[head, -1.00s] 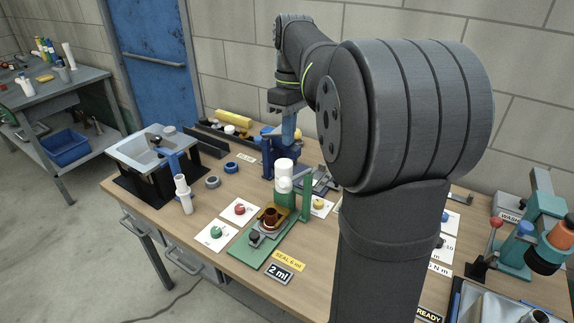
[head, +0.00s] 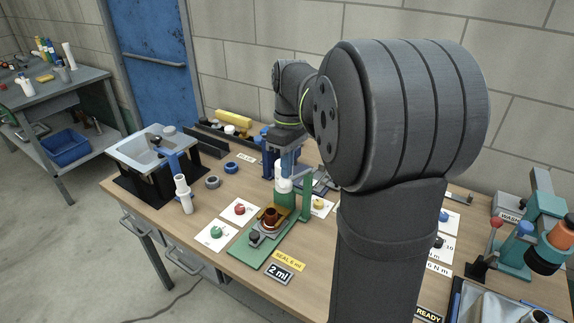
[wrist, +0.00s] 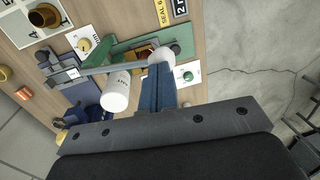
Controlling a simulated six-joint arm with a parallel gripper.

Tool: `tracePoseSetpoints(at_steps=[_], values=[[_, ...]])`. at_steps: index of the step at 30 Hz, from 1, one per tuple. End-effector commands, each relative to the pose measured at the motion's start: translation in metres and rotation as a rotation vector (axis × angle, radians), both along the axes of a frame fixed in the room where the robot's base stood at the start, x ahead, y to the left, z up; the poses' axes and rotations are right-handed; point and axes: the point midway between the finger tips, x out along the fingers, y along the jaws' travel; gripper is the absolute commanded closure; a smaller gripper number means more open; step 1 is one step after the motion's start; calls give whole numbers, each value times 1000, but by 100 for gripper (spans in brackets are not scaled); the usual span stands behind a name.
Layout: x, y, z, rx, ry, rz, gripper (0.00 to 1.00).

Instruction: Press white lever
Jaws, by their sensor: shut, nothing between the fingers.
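A green dispensing stand (head: 304,203) stands near the middle of the table, with a white cylinder (head: 281,171) at its top and a rounded white end (head: 284,186) below. The wrist view shows a labelled white cylinder (wrist: 116,92) and a separate rounded white end (wrist: 160,57); I cannot tell which is the lever. My gripper (head: 287,166) has blue fingers, shut and empty, pointing down close above the stand. In the wrist view my fingertips (wrist: 155,70) overlap the rounded white end; I cannot tell whether they touch it.
A copper-coloured cup (head: 270,217) sits at the stand's front. Cards with a red knob (head: 240,209) and a green knob (head: 216,231) lie to its left. A white pipe fitting (head: 184,193) stands farther left, near a sink rack (head: 122,185). Bare tabletop lies at front left.

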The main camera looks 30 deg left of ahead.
Motion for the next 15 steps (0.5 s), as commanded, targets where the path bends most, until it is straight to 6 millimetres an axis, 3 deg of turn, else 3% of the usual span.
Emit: tracePoseSetpoints(at_steps=[8,15], values=[[-10,0,-11,-1,-89,2,100],[-23,0,-33,-1,-262,6,100]])
